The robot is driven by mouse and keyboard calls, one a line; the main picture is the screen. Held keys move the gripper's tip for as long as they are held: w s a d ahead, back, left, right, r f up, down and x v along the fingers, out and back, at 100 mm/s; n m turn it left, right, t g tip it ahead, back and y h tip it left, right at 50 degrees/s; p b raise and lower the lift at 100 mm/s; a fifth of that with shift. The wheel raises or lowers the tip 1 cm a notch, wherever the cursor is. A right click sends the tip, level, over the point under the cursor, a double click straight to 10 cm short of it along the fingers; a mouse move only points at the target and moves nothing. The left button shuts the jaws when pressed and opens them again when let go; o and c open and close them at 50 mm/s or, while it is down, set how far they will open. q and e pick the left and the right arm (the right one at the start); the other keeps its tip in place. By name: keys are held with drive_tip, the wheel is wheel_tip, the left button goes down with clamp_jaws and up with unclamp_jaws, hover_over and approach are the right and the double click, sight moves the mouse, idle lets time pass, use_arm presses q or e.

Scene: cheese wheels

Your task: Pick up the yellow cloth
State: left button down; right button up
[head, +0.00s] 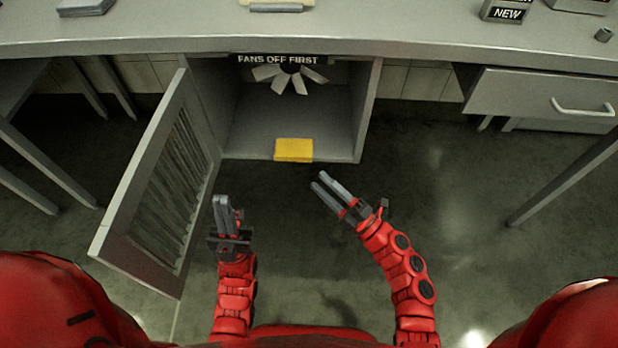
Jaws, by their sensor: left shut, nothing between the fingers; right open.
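The yellow cloth (293,150) lies folded flat at the front edge of the open cabinet's floor, slightly over its lip. My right gripper (319,179) is open and empty, just below and to the right of the cloth in the picture, apart from it. My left gripper (222,199) is shut and empty, to the lower left of the cloth, near the open cabinet door.
The cabinet (290,120) holds a fan (290,76) at its back under a "FANS OFF FIRST" sign (283,60). Its louvred door (165,190) stands open on the left. A counter (200,28) runs above. A drawer (545,95) is at the right.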

sight(305, 161)
drive_tip(key=w+d+f+n+h, duration=0.1)
drive_tip(key=w+d+f+h, duration=0.25)
drive_tip(key=f, duration=0.35)
drive_tip(key=shift+h, duration=0.25)
drive_tip(key=x, duration=0.7)
drive_tip(key=b+x, duration=0.1)
drive_tip(key=x, duration=0.2)
drive_tip(key=shift+w+a+f, duration=0.2)
drive_tip(key=shift+w+f, duration=0.05)
drive_tip(key=shift+f, duration=0.1)
clamp_jaws()
drive_tip(key=shift+f, duration=0.1)
